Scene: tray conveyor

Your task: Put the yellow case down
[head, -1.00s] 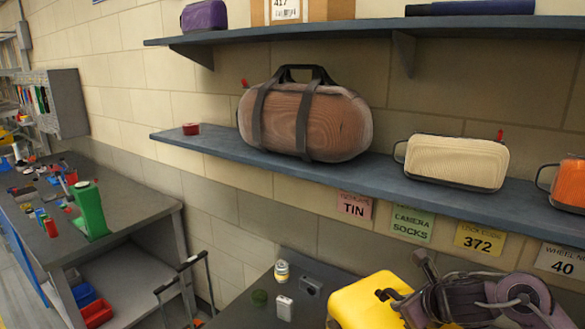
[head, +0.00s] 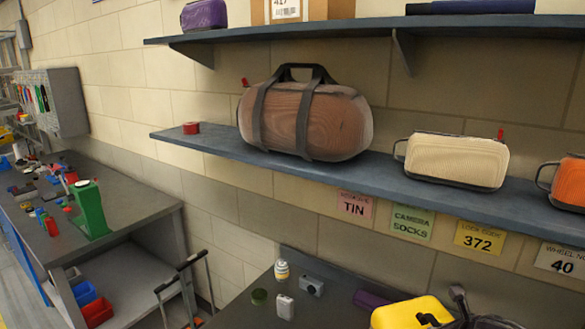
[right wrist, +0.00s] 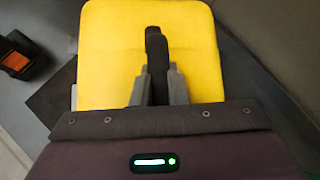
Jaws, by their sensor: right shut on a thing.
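The yellow case (head: 408,313) is at the bottom right of the head view, partly cut off by the frame edge. In the right wrist view the yellow case (right wrist: 110,50) fills the upper middle, with its dark handle (right wrist: 155,45) running between the fingers. My right gripper (right wrist: 157,80) is shut on that handle. In the head view only a bit of my right arm shows beside the case. I cannot tell whether the case touches the surface below it. My left gripper is not in view.
A dark table (head: 240,318) below the shelf bears a small jar (head: 281,270), a green round item (head: 259,296), a white box (head: 285,306), a grey camera-like item (head: 312,286) and a purple item (head: 370,299). The shelf (head: 360,178) above holds several bags.

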